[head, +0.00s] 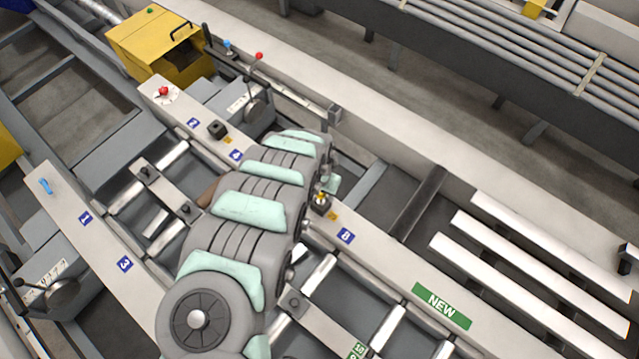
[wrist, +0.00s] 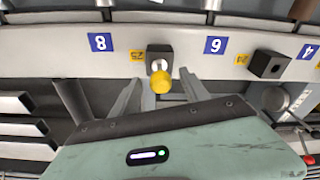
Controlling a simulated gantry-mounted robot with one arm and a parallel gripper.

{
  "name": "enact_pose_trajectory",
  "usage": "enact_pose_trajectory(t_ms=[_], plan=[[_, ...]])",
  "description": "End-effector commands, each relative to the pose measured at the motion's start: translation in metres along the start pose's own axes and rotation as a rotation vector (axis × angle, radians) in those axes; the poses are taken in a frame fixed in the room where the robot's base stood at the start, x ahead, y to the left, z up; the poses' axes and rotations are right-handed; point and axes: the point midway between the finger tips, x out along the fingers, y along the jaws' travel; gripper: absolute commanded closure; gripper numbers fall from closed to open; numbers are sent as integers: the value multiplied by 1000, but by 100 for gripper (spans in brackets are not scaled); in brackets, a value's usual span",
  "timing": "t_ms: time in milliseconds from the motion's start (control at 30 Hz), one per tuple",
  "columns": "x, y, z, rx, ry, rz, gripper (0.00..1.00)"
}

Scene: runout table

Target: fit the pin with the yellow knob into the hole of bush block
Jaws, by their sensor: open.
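The yellow knob (wrist: 161,82) of the pin shows in the wrist view between the two fingers of my open gripper (wrist: 158,88). It stands over a dark block (wrist: 159,53) beside the 25 tag, and the pin appears to rise from that block. How deep it sits is hidden by the knob. In the head view the knob (head: 321,196) and its block (head: 319,209) show just beyond the end of my arm, with my gripper mostly hidden. A second dark block (wrist: 268,64) beside the 24 tag has an empty-looking hole; it also shows in the head view (head: 218,129).
Both blocks stand on a pale rail (wrist: 210,21) with blue number plates. A red-knobbed lever (head: 259,56) and a yellow box (head: 160,45) stand at the upper left. Rollers (head: 318,268) and open gaps lie below the rail. Pale slats (head: 545,245) are at right.

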Motion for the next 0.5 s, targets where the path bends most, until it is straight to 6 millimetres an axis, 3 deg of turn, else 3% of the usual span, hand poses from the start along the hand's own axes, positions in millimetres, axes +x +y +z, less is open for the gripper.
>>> enact_pose_trajectory(t_ms=[33,200,500], plan=[[-14,-4,0,0,1,-7,46],[-44,-4,-1,-1,2,-7,46],[-69,-1,0,0,-1,-3,46]])
